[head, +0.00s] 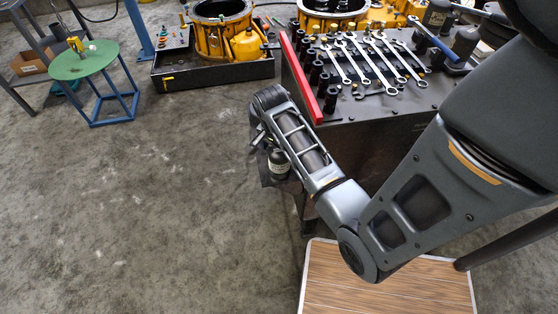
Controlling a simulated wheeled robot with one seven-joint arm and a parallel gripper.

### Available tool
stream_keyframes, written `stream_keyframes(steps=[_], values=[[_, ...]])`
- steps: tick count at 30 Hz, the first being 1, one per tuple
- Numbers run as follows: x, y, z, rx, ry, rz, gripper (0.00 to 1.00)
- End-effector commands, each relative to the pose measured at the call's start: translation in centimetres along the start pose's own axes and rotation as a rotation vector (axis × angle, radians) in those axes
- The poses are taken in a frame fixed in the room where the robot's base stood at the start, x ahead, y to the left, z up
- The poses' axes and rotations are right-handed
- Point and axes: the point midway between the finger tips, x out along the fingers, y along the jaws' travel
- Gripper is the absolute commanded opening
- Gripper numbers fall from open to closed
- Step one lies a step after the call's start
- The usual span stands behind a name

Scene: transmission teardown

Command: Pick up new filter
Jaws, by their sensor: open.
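I cannot make out a new filter for certain in the head view. My arm reaches from the right edge to the side of the dark workbench (385,150), with its wrist low beside the bench's left edge. My gripper (258,138) shows only in small part below the wrist; it is open.
Wrenches (372,64), dark sockets (314,82) and a red bar (300,78) lie on the bench. Yellow housings (222,32) stand in a black tray (215,78) behind. A green round stool (82,60) is at left. A wooden platform (385,290) is in front. The left floor is clear.

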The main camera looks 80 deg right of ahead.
Motion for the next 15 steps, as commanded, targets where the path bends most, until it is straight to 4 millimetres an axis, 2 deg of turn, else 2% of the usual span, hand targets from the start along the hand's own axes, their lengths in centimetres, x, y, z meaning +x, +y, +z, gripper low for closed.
stream_keyframes(steps=[3, 7, 15], values=[[1.9, 0.1, 0.0, 0.0, -0.002, 0.003, 1.0], [3.3, 0.1, 0.0, -0.001, -0.001, 0.001, 1.0], [3.7, 0.1, 0.0, -0.002, 0.0, -0.001, 1.0]])
